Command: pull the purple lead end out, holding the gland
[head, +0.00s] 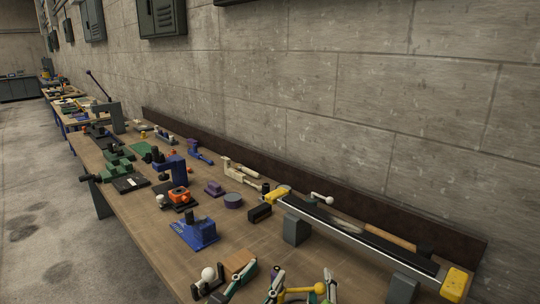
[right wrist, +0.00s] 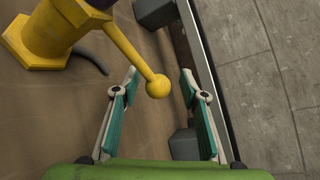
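The yellow gland (right wrist: 60,32) shows at the upper left of the right wrist view, with a hex foot and an arm ending in a yellow ball (right wrist: 158,87). A bit of purple (right wrist: 100,3), perhaps the lead end, shows at the top edge, mostly cut off. The ball also shows at the bottom of the head view (head: 319,288). My right gripper (right wrist: 160,75) is open, its teal-padded fingers on either side of the ball, with visible gaps. My left gripper (head: 263,269) is open and looks empty, left of the yellow arm. Contact with the gland cannot be seen.
A long wooden bench (head: 150,215) runs along the concrete wall. A rail with yellow ends (head: 360,236) lies on grey blocks at the right. A dark curved piece (right wrist: 90,59) lies beside the gland.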

